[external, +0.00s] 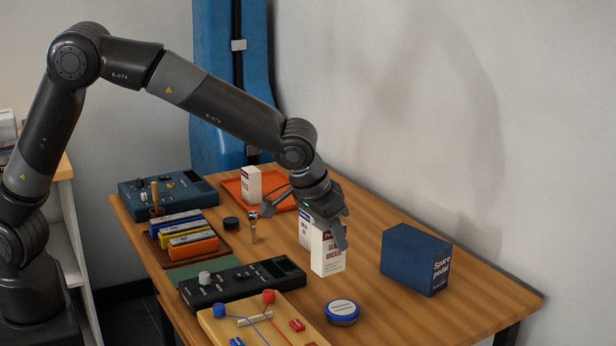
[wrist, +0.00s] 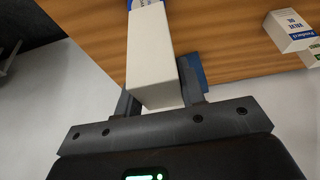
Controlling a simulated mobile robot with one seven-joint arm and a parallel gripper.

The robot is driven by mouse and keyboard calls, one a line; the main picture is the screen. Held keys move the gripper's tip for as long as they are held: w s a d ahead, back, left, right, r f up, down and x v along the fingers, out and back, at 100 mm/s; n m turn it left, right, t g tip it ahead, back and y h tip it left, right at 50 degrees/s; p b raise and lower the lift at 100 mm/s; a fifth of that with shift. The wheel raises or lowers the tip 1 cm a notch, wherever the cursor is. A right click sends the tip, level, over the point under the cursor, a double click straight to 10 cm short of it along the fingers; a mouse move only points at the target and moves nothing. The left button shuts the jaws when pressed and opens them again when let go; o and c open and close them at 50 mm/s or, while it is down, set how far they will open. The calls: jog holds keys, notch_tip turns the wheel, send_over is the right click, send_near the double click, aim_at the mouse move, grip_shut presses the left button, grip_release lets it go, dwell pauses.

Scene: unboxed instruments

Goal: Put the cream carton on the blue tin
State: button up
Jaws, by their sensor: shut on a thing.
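My gripper (external: 318,222) points down over the table, shut on a pale carton. In the wrist view the held cream carton (wrist: 152,65) is a plain whitish box between the two fingers, with a blue patch at its far end. In the external view a white carton with blue (external: 304,232) shows at the gripper, partly hidden; whether its base touches the table I cannot tell. A round tin with a blue side and pale lid (external: 342,312) sits near the table's front edge, to the right of the black device, apart from the gripper.
A white carton marked grease (external: 327,258) stands just in front of the gripper. A dark blue box (external: 415,259) stands to the right. An orange tray (external: 283,205) with a white carton (external: 251,186) lies behind. Black (external: 243,283) and yellow (external: 215,325) devices are at front left.

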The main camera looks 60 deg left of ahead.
aim_at(347, 275)
jog(key=s+d+r, duration=0.2)
jog(key=s+d, duration=0.4)
jog(key=d, duration=0.2)
jog(key=shift+w+a+f, duration=1.15)
jog(key=shift+w+f, duration=0.35)
jog(key=shift+f, duration=0.35)
jog(key=shift+w+a+f, duration=1.1)
jog(key=shift+w+f, duration=0.35)
jog(key=shift+f, duration=0.4)
jog(key=shift+w+a+f, duration=1.15)
jog(key=shift+w+f, duration=0.35)
jog(key=shift+f, duration=0.35)
jog(key=o, duration=1)
jog(key=shift+f, duration=0.15)
